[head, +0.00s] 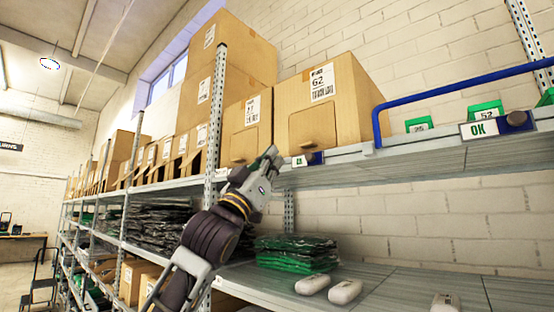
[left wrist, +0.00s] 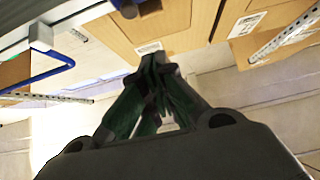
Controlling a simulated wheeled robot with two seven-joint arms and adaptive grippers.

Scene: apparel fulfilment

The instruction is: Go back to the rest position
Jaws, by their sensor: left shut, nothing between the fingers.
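My left gripper (head: 271,155) is raised in front of the shelf rack, at the height of the upper shelf edge. Its fingers are shut and empty, pointing up. In the left wrist view the closed fingers (left wrist: 153,65) show in the middle, with cardboard boxes beyond them. The gripper is in front of the box marked 62 (head: 318,105) and the smaller box (head: 246,130) left of it. I cannot tell whether it touches the shelf edge. My right gripper is not in view.
The lower shelf (head: 400,289) holds green packets (head: 296,253) and pale rounded items (head: 345,291). Dark bagged stacks (head: 165,222) lie to the left.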

